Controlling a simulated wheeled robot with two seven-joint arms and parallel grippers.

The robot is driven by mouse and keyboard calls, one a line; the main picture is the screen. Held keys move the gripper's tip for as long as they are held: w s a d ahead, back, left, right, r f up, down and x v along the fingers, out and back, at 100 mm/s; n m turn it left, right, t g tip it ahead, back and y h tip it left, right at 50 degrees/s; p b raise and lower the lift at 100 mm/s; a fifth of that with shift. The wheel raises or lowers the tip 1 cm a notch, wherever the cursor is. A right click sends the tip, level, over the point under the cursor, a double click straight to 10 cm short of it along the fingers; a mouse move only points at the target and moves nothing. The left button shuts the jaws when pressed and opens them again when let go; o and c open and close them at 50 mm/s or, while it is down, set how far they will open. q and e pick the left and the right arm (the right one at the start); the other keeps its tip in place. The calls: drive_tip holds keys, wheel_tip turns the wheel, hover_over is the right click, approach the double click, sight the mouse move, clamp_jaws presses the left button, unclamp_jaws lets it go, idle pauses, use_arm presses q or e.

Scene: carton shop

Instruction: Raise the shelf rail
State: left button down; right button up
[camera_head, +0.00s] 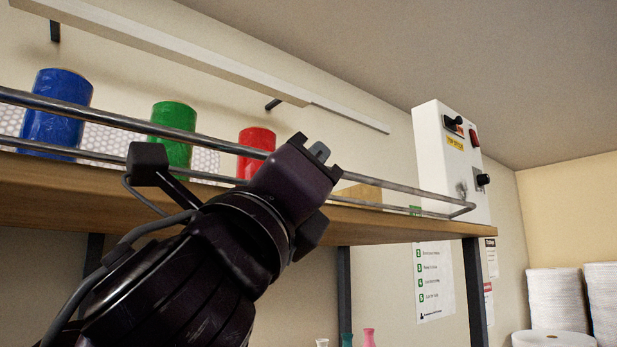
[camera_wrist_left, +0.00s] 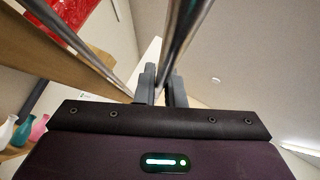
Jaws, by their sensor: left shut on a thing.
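The shelf rail is a grey metal tube along the front of a wooden shelf; its upper bar (camera_head: 400,189) bends down at the right end to a lower bar just above the board. My left gripper (camera_head: 318,155) is up at the upper bar, right of the red roll. In the left wrist view the upper bar (camera_wrist_left: 183,35) runs down to the two fingers (camera_wrist_left: 161,86), which are shut on it. The exact contact is partly hidden by the gripper body. My right gripper is out of view.
The wooden shelf (camera_head: 420,224) carries a blue roll (camera_head: 55,110), a green roll (camera_head: 174,118) and a red roll (camera_head: 256,138) behind the rail. A control box (camera_head: 440,150) stands at its right end. A long light fixture (camera_head: 170,48) hangs above.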

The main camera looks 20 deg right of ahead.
use_arm(q)
drive_tip(key=n+y, duration=0.1)
drive_tip(key=r+n+t+y, duration=0.1)
drive_tip(key=n+p, duration=0.1)
drive_tip(key=shift+w+r+n+t+y, duration=0.1)
drive_tip(key=shift+r+n+t+y, duration=0.2)
drive_tip(key=shift+y, duration=0.1)
drive_tip(key=shift+w+a+r+n+y+p, duration=0.1)
drive_tip(key=shift+w+r+n+y+p, duration=0.2)
drive_tip(key=shift+n+y+p, duration=0.75)
drive_tip(key=shift+w+a+r+n+y+p, duration=0.2)
drive_tip(key=shift+n+y+p, duration=0.5)
drive_tip(key=shift+n, duration=0.65)
drive_tip(key=shift+w+a+r+n+y+p, duration=0.1)
drive_tip(key=shift+w+r+n+y+p, duration=0.25)
drive_tip(key=shift+n+y+p, duration=0.6)
drive_tip(key=shift+n, duration=0.25)
drive_tip(key=shift+f, duration=0.1)
